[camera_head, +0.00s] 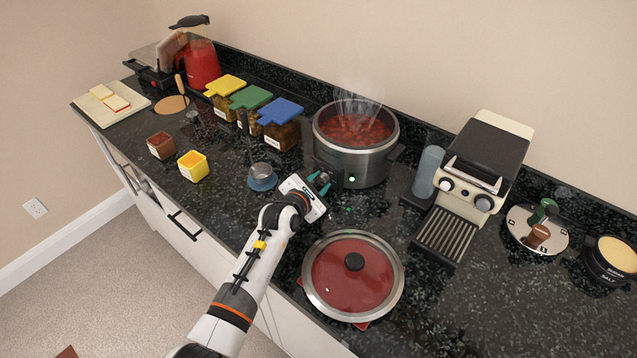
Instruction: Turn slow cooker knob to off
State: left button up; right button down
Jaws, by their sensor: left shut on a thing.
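The slow cooker (372,171) is a round steel pot filled with red stew, uncovered and steaming, at the back middle of the counter. Its front carries a dark control panel with a small lit spot. My left gripper (320,181) is at the lower left of the cooker's front, its teal-tipped fingers shut on the small dark knob (325,176). The fingers partly hide the knob, and I cannot read its setting. My right gripper is not in view.
A glass lid (379,272) with a black handle lies in front of the cooker. An espresso machine (483,165) stands to the right. A small metal cup (261,171) on a blue coaster is left of my gripper. Lidded jars (281,133) stand behind it.

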pick_arm(q)
jog(key=shift+a+r+n+g+h+p, duration=0.1)
jog(key=shift+n+g+h+p, duration=0.45)
jog(key=shift+n, duration=0.45)
jog(key=shift+w+a+n+g+h, duration=0.1)
jog(key=shift+n+g+h, duration=0.45)
jog(key=shift+n, duration=0.65)
jog(key=o, duration=1)
